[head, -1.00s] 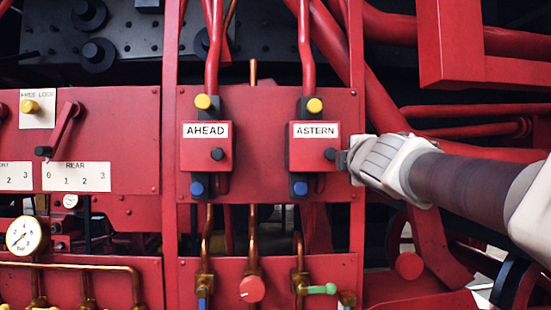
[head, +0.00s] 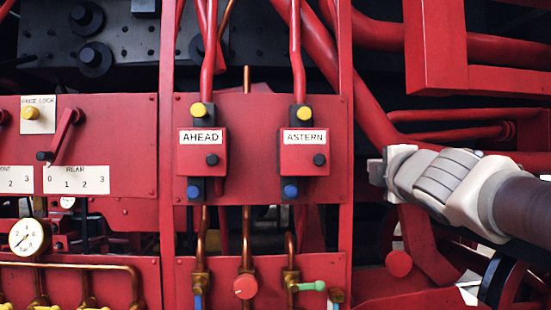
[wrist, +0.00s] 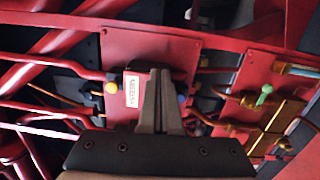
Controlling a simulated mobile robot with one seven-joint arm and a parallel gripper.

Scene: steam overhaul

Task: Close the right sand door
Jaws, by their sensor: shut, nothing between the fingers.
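The right sand door is most likely the red plate labelled ASTERN (head: 300,160), with a black knob (head: 319,159) at its right. It sits in front of a dark upright block between a yellow button (head: 306,112) and a blue button (head: 290,191). Its label also shows sideways in the wrist view (wrist: 131,90), partly behind my fingers. The matching left plate is labelled AHEAD (head: 203,155). My gripper (head: 375,171) is shut and empty, right of the ASTERN plate and apart from it. In the wrist view my closed fingertips (wrist: 160,73) overlap the plate.
Copper pipes run below the plates to a lower panel with a red knob (head: 246,287) and a green handle (head: 308,286). A red post (head: 346,140) stands right of the plates. Thick red pipes and a red beam (head: 436,45) are at the upper right. A gauge (head: 27,236) is at left.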

